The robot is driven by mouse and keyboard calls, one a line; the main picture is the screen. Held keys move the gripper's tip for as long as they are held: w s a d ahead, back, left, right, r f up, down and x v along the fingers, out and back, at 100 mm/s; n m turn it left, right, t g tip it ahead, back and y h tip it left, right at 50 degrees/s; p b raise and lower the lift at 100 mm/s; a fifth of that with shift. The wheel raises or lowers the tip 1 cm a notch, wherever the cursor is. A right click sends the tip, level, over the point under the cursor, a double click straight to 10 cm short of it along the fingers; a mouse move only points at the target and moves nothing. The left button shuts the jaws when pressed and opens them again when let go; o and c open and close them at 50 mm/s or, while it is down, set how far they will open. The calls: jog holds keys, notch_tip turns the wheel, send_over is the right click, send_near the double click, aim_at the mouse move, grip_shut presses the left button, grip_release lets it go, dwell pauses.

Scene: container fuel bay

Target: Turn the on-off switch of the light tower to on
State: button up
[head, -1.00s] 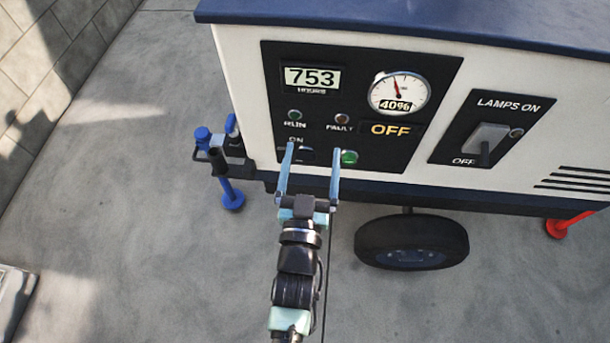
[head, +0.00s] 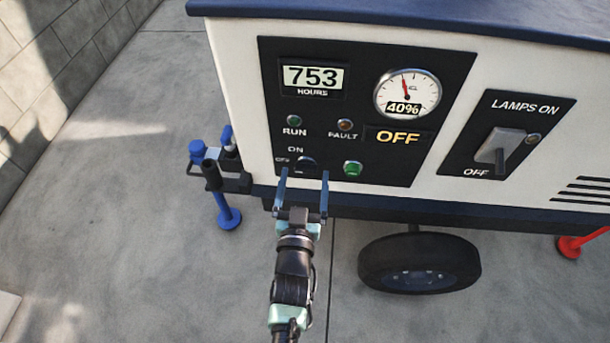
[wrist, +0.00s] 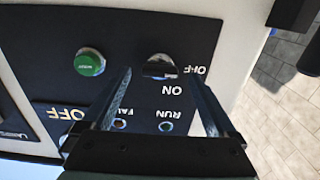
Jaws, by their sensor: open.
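The on-off switch (head: 306,165) is a dark rotary knob low on the light tower's black control panel (head: 385,165). OFF is printed to its left and ON above it. In the wrist view the picture is upside down, and the knob (wrist: 160,66) shows between the fingers with its grip bar roughly level, toward the OFF label. My gripper (head: 304,174) is open and empty, its fingertips on either side of the knob and just below it in the head view. Whether they touch the panel cannot be told. The amber display (head: 398,137) reads OFF.
A green button (head: 352,169) sits just right of the knob, near my right finger. A lamps lever (head: 497,148) is farther right. A blue stabiliser leg (head: 228,212) and dark coupling stand at the left. A wheel (head: 420,264) is below; the concrete floor at left is clear.

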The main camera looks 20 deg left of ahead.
jog(key=shift+x, duration=0.9)
jog(key=c, duration=1.4)
jog(key=shift+o, duration=0.2)
jog(key=shift+m, duration=0.3)
jog(key=m+b, duration=0.2)
jog(key=m, duration=0.3)
jog(key=shift+f+m+b, duration=0.15)
jog(key=shift+m+b, duration=0.15)
jog(key=shift+b, duration=0.1)
jog(key=m+b, duration=0.1)
jog(key=m, duration=0.4)
jog(key=shift+d+m, duration=0.1)
jog(key=shift+m, duration=0.2)
